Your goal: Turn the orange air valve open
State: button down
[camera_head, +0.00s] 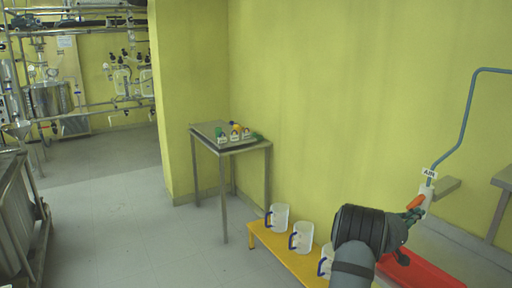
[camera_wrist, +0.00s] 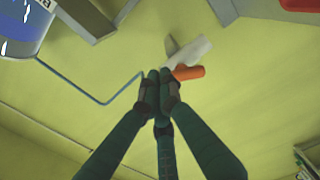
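The orange air valve handle (camera_head: 415,202) sits on a pale fitting at the lower end of a blue pipe on the yellow wall, under a white label (camera_head: 429,173). In the wrist view the orange handle (camera_wrist: 188,72) points to the right from the white fitting (camera_wrist: 190,53). My gripper (camera_head: 408,217) is right by the handle in the head view. In the wrist view my gripper's dark fingertips (camera_wrist: 160,88) are together, with nothing visible between them. The handle lies just beyond and right of them; whether they touch it cannot be told.
A yellow bench (camera_head: 275,245) with several white jugs stands along the wall, left of my arm. A red tray (camera_head: 436,272) is on the floor below the valve. A small metal table (camera_head: 198,139) with coloured-capped items stands farther back. Grey floor is clear at left.

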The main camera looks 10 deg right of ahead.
jog(key=shift+s+a, duration=0.1)
jog(key=shift+a, duration=0.1)
jog(key=s+d+r+p, duration=0.1)
jog(key=d+r+p, duration=0.3)
jog(key=p, duration=0.2)
jog(key=n+y+p, duration=0.2)
jog(key=n+p, duration=0.2)
jog(key=p, duration=0.2)
send_near(416, 202)
jog(key=s+d+f, duration=0.2)
jog(key=s+f, duration=0.2)
jog(key=f, duration=0.1)
jog(key=w+d+r+n+h, duration=0.2)
jog(key=w+d+r, duration=0.1)
jog(key=d, duration=0.4)
jog(key=shift+r, duration=0.4)
jog(key=shift+w+a+f, duration=0.15)
jog(key=shift+w+a, duration=0.1)
jog(key=shift+w, duration=0.25)
